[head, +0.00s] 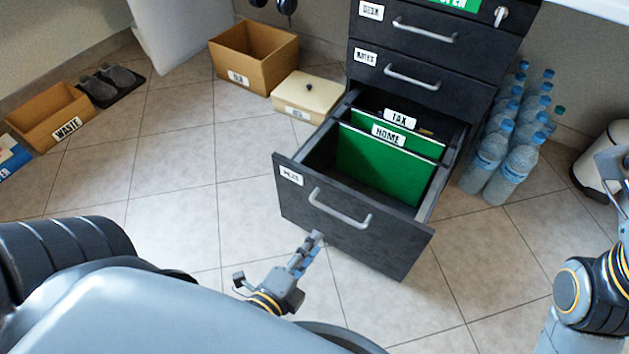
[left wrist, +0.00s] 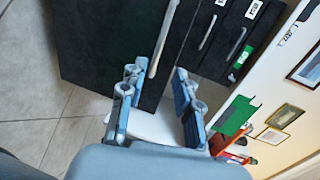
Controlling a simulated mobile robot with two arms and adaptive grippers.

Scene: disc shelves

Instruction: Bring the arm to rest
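My left gripper (head: 305,250) is low in front of the open bottom drawer (head: 345,240), just below the left end of its handle (head: 340,208). In the left wrist view my left gripper (left wrist: 158,77) is open, its two fingers apart with nothing between them. The drawer handle (left wrist: 164,38) shows just beyond the fingertips there; whether a finger touches it I cannot tell. Part of my right gripper (head: 611,170) seems to show at the right edge, cut off by the frame; its fingers cannot be made out.
The drawer holds green folders labelled HOME (head: 385,170) and TAX. Water bottles (head: 510,165) stand right of the dark cabinet (head: 440,80), near a white bin (head: 600,160). A WASTE box (head: 45,115), a cardboard box (head: 255,55) and a cream box (head: 305,97) line the wall.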

